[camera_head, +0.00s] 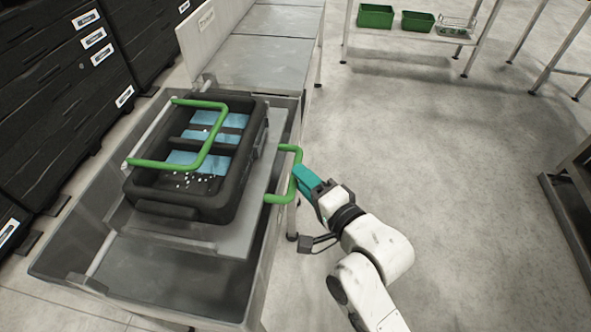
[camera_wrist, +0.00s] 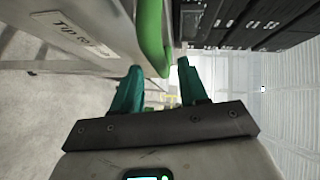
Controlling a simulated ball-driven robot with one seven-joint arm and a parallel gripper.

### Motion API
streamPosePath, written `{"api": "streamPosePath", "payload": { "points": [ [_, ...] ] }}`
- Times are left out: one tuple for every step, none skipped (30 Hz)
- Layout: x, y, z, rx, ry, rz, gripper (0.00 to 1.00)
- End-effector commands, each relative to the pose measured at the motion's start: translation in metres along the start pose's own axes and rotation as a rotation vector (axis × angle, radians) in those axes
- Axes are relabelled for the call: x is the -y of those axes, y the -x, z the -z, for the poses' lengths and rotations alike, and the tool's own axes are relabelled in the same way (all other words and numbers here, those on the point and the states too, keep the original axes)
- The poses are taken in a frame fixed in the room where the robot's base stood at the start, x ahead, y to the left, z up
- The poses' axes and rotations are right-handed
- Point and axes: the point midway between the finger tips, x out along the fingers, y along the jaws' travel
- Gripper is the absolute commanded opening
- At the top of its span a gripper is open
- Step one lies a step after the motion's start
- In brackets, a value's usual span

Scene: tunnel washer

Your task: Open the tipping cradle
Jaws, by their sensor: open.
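The tipping cradle (camera_head: 240,238) is a grey metal plate set in a long grey trough, with a black crate (camera_head: 247,150) standing on it. A green bar handle (camera_head: 267,198) sticks out on the cradle's right side. A larger green bar (camera_head: 217,135) passes over the crate. My gripper (camera_head: 299,172) has teal fingers and is at the right-side handle. In the wrist view my gripper (camera_wrist: 160,68) is open, and the end of a green bar (camera_wrist: 151,35) shows between its fingertips. I cannot tell whether the fingers touch it.
The crate holds blue pieces (camera_head: 200,160) and small white bits. A grey bench (camera_head: 265,62) continues behind the trough. Black drawer cabinets (camera_head: 60,90) stand at left. A rack (camera_head: 400,33) with green bins (camera_head: 376,15) is at the back.

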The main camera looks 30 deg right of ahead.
Motion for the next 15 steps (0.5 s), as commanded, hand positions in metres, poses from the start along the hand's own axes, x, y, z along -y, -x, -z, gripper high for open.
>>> {"api": "streamPosePath", "payload": {
  "points": [
    [0.001,-0.009,0.0,0.0,0.001,0.002,0.43],
    [0.001,-0.013,0.0,0.0,0.001,0.002,0.43],
    [0.001,-0.019,0.0,0.001,0.0,0.001,0.43],
    [0.001,-0.022,0.0,0.001,0.0,0.001,0.43],
    [0.001,-0.025,0.0,0.001,0.0,0.001,0.43],
    [0.001,-0.029,0.0,0.001,0.0,0.001,0.43],
    [0.001,-0.031,0.0,0.001,0.001,0.001,0.43],
    [0.0,-0.033,0.0,0.001,0.001,0.001,0.43],
    [0.0,-0.035,0.0,0.001,0.001,0.0,0.43],
    [0.0,-0.036,0.0,0.001,0.001,0.0,0.43],
    [0.0,-0.037,0.0,0.001,0.001,0.0,0.43],
    [0.0,-0.037,0.0,0.001,0.001,0.0,0.43],
    [0.0,-0.038,0.0,0.001,0.001,0.0,0.43],
    [0.0,-0.038,0.0,0.001,0.001,0.0,0.43],
    [0.0,-0.038,0.0,0.001,0.001,0.0,0.43]
  ]
}}
